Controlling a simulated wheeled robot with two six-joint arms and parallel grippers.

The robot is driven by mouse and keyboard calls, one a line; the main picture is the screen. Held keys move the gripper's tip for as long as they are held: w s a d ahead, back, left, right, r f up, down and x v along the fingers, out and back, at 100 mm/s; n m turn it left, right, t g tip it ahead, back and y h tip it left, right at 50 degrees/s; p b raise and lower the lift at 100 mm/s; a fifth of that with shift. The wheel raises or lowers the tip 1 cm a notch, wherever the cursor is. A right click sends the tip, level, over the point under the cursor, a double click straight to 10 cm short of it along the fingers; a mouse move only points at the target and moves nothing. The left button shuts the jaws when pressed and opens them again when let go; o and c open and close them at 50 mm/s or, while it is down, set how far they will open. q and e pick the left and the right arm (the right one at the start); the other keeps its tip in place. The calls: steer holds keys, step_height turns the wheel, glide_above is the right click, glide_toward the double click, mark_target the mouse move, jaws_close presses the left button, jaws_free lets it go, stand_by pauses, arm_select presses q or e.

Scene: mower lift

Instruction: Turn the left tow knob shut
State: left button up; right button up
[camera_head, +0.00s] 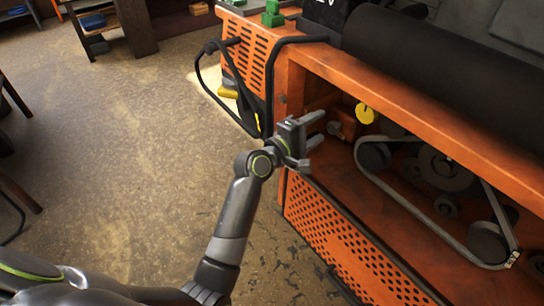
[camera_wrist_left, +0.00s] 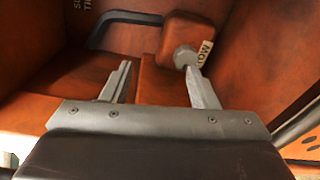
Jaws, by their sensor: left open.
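A small grey knob (camera_head: 335,128) sits on an orange block (camera_head: 347,117) inside the open bay of the orange mower. In the left wrist view the same grey knob (camera_wrist_left: 185,56) shows on its block (camera_wrist_left: 190,32), beside a partly hidden, upside-down label (camera_wrist_left: 205,53). My left gripper (camera_head: 317,129) is open and empty, just left of the knob in the head view. In the left wrist view its fingers (camera_wrist_left: 157,82) are spread, and the right fingertip overlaps the knob's lower edge; I cannot tell whether they touch. My right gripper is not in view.
A belt (camera_head: 408,198) on pulleys fills the bay's right. The orange top beam (camera_head: 430,125) runs above the bay. A black bar (camera_wrist_left: 125,17) lies beyond my fingers. Floor (camera_head: 130,150) on the left is open.

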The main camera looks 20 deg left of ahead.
arm_select(q)
steer(key=p+v, duration=0.2)
steer(key=v, duration=1.2)
steer(key=shift+f+p, duration=0.35)
steer(key=shift+f, duration=0.4)
stand_by(0.4)
